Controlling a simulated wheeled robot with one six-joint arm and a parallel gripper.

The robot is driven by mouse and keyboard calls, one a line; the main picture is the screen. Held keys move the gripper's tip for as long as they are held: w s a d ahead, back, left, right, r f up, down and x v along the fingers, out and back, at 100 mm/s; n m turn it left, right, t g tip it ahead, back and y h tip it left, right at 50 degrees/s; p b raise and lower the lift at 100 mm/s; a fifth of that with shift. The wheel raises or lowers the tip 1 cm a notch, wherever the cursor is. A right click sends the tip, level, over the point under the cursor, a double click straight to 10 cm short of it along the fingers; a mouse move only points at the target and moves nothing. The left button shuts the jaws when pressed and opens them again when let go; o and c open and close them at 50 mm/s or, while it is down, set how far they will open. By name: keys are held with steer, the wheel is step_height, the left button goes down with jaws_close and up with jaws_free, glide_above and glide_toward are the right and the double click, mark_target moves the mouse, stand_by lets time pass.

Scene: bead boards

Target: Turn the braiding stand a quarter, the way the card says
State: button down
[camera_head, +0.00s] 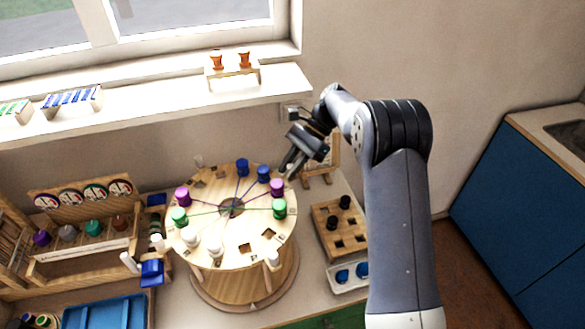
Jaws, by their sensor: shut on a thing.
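The round wooden braiding stand (209,258) stands on the counter. Purple, blue, green and white bobbins sit around its top, with threads running to the dark centre hole (231,208). Pale upright pegs show at its rim, one at the back left (198,161) and one at the front right (272,259). My gripper (287,172) is at the back right rim, beside a blue and a purple bobbin, with its fingers shut on what seems a rim peg, mostly hidden by them. A card on a small wooden easel (333,160) stands behind my gripper; its marking is not readable.
A wooden block with holes and dark pegs (340,228) is close on the right, with a white tray of blue pieces (349,276) before it. A spool rack (80,245) and blue tray (105,312) are on the left. A shelf (160,115) runs above.

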stand_by(0.4)
steer(key=c, duration=1.3)
jaws_free()
steer(key=shift+w+d+r, duration=0.25)
steer(key=shift+w+r, duration=0.1)
steer(key=v, duration=0.9)
steer(key=shift+d+r, duration=0.2)
steer(key=shift+r, duration=0.1)
steer(key=shift+c, duration=0.5)
